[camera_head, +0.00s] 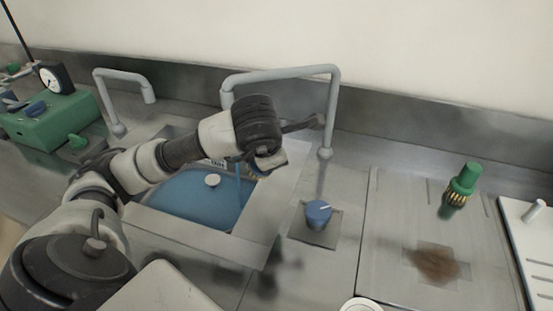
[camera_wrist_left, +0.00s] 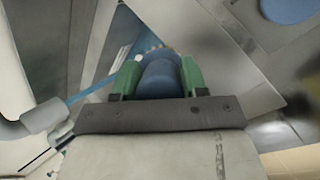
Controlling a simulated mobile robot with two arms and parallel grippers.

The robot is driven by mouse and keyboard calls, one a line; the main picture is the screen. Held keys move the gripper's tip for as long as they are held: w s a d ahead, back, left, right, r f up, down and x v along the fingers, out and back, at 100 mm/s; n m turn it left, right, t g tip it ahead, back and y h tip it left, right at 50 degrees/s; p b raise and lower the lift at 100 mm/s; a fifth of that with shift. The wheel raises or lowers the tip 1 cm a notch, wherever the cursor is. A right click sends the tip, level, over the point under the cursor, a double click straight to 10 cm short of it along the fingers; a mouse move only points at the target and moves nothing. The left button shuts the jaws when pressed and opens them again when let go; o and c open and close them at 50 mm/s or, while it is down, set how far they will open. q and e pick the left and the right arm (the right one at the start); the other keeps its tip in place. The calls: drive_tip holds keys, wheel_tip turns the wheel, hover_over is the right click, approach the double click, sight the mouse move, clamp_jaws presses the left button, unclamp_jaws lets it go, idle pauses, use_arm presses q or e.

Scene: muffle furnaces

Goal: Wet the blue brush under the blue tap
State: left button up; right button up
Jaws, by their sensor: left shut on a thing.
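My left gripper (camera_head: 268,160) is over the right part of the sink and shut on the blue brush (camera_wrist_left: 160,78), seen between its green fingers in the left wrist view. The bristles are mostly hidden. The grey arched spout (camera_head: 280,74) has its outlet hidden behind my wrist in the head view; the outlet (camera_wrist_left: 42,116) shows in the wrist view. A blue water stream (camera_wrist_left: 92,91) runs from it, passing close to the brush; I cannot tell whether they touch. The blue tap knob (camera_head: 318,212) stands right of the sink. My right gripper is not in view.
The sink (camera_head: 190,205) has a blue-looking basin with a pale round piece in it. A green brush (camera_head: 462,185) stands on the board at right, near a brown patch (camera_head: 433,262). A second spout (camera_head: 125,73) and a green device (camera_head: 45,125) are at left.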

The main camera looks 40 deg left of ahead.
use_arm(q)
drive_tip(key=shift+w+a+f, duration=0.15)
drive_tip(key=shift+a, duration=0.3)
drive_tip(key=shift+w+a+f, duration=0.1)
drive_tip(key=shift+w+a, duration=0.05)
drive_tip(key=shift+a, duration=0.25)
drive_tip(key=shift+w+a+f+b, duration=0.1)
drive_tip(key=shift+w+a+b, duration=0.1)
drive_tip(key=shift+a, duration=0.2)
drive_tip(key=shift+w+a+f+b, duration=0.1)
drive_tip(key=shift+a+b, duration=0.1)
drive_tip(key=shift+a, duration=0.2)
drive_tip(key=shift+w+a+f+b, duration=0.15)
drive_tip(key=shift+w+a+b, duration=0.1)
drive_tip(key=shift+a, duration=0.35)
drive_tip(key=shift+w+a+f+b, duration=0.1)
drive_tip(key=shift+w+a+b, duration=0.1)
drive_tip(key=shift+a, duration=0.35)
drive_tip(key=a, duration=0.1)
drive_tip(key=w+a+b, duration=0.1)
drive_tip(key=a, duration=0.1)
drive_tip(key=shift+w+a+f+b, duration=0.15)
drive_tip(key=shift+f+b, duration=0.1)
drive_tip(key=shift+b, duration=0.15)
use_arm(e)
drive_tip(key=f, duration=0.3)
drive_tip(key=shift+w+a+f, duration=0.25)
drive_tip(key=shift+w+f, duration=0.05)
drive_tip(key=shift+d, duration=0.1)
